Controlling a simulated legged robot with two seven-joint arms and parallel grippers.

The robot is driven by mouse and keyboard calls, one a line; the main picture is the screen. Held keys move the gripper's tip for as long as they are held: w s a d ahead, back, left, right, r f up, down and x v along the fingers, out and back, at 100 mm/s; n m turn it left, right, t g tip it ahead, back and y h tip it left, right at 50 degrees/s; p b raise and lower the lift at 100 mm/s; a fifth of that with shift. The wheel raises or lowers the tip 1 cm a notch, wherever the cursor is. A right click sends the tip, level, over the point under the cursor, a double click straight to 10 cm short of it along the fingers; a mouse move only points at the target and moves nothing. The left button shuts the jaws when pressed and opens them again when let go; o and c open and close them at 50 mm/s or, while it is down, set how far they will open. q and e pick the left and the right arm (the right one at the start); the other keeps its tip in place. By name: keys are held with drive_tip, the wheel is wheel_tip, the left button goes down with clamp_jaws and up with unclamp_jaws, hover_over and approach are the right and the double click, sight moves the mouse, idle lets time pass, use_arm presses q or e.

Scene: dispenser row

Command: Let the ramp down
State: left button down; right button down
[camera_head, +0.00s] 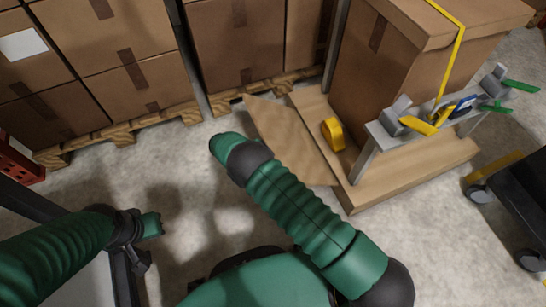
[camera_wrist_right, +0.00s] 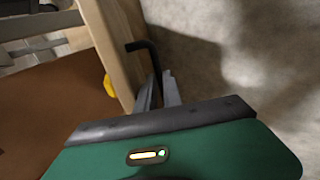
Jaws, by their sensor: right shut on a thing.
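The ramp (camera_head: 290,140) is a light wooden panel along the left side of a low wooden platform (camera_head: 420,170). It looks tilted; whether its outer edge touches the floor I cannot tell. My right arm reaches to the ramp's left side in the head view, its fingers hidden there. In the right wrist view my right gripper (camera_wrist_right: 160,95) is shut on a black bent handle (camera_wrist_right: 146,50), beside a pale wooden edge (camera_wrist_right: 115,40), probably the ramp's. My left gripper (camera_head: 152,225) is low at the left, away from the ramp; its fingers are unclear.
A yellow rounded piece (camera_head: 333,134) sits on the platform beside a strapped large carton (camera_head: 385,70). A grey rail (camera_head: 420,128) with coloured clamps crosses in front. Stacked cartons on pallets (camera_head: 120,130) stand behind. A dark wheeled cart (camera_head: 515,200) is at right. Floor around my arms is open.

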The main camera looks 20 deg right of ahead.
drive_tip(key=shift+a+f, duration=0.5)
drive_tip(key=shift+f, duration=0.1)
drive_tip(key=c, duration=1.6)
unclamp_jaws()
drive_tip(key=shift+o, duration=0.6)
drive_tip(key=shift+d, duration=0.15)
